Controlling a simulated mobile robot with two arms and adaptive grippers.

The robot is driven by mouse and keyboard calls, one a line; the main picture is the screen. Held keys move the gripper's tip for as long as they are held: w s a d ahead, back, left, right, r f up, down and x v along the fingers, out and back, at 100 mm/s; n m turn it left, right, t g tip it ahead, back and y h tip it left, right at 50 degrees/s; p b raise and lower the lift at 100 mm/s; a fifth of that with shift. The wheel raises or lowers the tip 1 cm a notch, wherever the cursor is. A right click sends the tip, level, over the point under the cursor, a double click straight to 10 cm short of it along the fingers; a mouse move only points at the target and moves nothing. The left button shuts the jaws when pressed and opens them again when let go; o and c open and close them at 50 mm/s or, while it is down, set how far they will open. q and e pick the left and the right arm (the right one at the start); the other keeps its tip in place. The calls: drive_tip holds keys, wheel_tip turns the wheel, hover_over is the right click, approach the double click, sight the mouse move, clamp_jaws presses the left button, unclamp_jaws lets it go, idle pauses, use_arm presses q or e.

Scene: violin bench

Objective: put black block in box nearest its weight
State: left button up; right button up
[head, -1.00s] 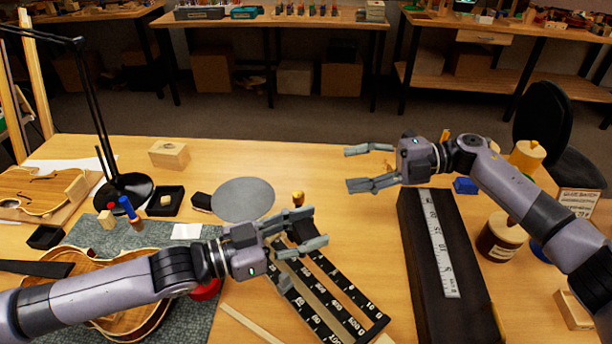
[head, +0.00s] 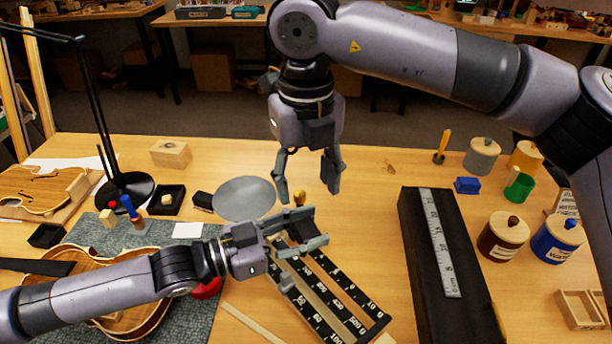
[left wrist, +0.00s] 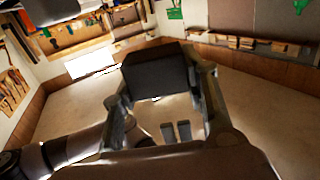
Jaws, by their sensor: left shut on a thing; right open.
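My left gripper (head: 318,228) is over the scale's back end, beside a brass knob (head: 299,198). In the left wrist view it is shut on a dark block (left wrist: 155,72), held between its two fingers; the head view barely shows it. The scale (head: 335,300) has black beams with white numbers. A round grey plate (head: 243,198) is to the left of my left gripper. My right gripper (head: 307,188) is open and empty, pointing down just behind the knob. I cannot tell which containers are the weight boxes.
A long black case (head: 415,240) with a ruler (head: 440,245) lies right of the scale. Lidded jars, brown (head: 500,240) and blue (head: 555,245), stand at the right with a small wooden tray (head: 568,312). Black trays (head: 178,205), a lamp (head: 125,190) and violin parts occupy the left.

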sight(307, 228)
wheel_tip(307, 228, down, 12)
drive_tip(key=shift+d+r, duration=0.1)
drive_tip(key=shift+r, duration=0.1)
idle(0.4)
drive_tip(key=c, duration=1.2)
use_arm(q)
drive_tip(key=o, duration=1.2)
use_arm(e)
clamp_jaws()
